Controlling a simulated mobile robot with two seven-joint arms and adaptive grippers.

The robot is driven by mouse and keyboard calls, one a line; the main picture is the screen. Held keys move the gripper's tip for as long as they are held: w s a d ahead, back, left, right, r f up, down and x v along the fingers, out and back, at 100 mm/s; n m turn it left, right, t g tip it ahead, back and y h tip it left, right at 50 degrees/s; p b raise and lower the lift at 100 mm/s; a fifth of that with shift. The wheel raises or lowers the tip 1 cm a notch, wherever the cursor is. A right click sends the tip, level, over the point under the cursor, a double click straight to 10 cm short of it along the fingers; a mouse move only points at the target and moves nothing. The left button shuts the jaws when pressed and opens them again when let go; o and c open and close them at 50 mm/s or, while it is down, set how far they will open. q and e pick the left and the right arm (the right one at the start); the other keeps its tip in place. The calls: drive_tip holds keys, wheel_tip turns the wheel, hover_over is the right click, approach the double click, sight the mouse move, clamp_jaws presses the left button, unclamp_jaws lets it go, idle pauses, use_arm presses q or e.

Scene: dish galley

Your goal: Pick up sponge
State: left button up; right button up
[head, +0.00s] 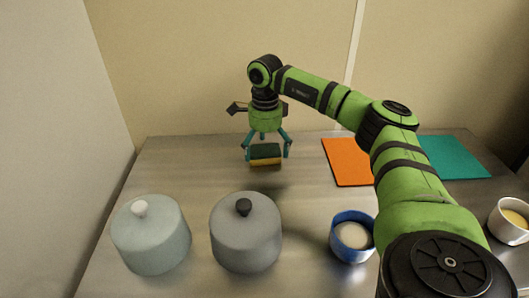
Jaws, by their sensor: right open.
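The sponge (265,155) is a small block with a dark green top and a yellow lower part. It is at the back of the steel counter, left of the orange mat. My right gripper (266,153) points down over it, with its teal fingers open, one on each side of the sponge. I cannot tell whether the fingers touch it. My left gripper is not in view.
Two lidded pots, one pale blue (151,238) and one grey (245,236), stand at the front left. A blue bowl (351,240) with white contents, an orange mat (346,163), a teal mat (455,158) and a white bowl (508,222) are to the right.

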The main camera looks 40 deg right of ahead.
sight(265, 152)
drive_tip(key=shift+f, duration=0.4)
drive_tip(key=c, duration=0.6)
drive_tip(key=shift+r, duration=0.1)
drive_tip(key=shift+r, duration=0.55)
wheel_tip(265, 152, up, 3)
drive_tip(key=shift+f+b, duration=0.1)
drive_tip(key=shift+b, duration=0.35)
drive_tip(key=s+d+r, duration=0.1)
drive_tip(key=d+r, duration=0.1)
drive_tip(key=d, duration=0.1)
drive_tip(key=d+r, duration=0.2)
drive_tip(key=d, duration=0.2)
drive_tip(key=s+d+r, duration=0.1)
drive_tip(key=d+r, duration=0.2)
drive_tip(key=d, duration=0.1)
drive_tip(key=shift+s+d, duration=0.15)
drive_tip(key=shift+s, duration=0.2)
drive_tip(key=shift+c, duration=0.2)
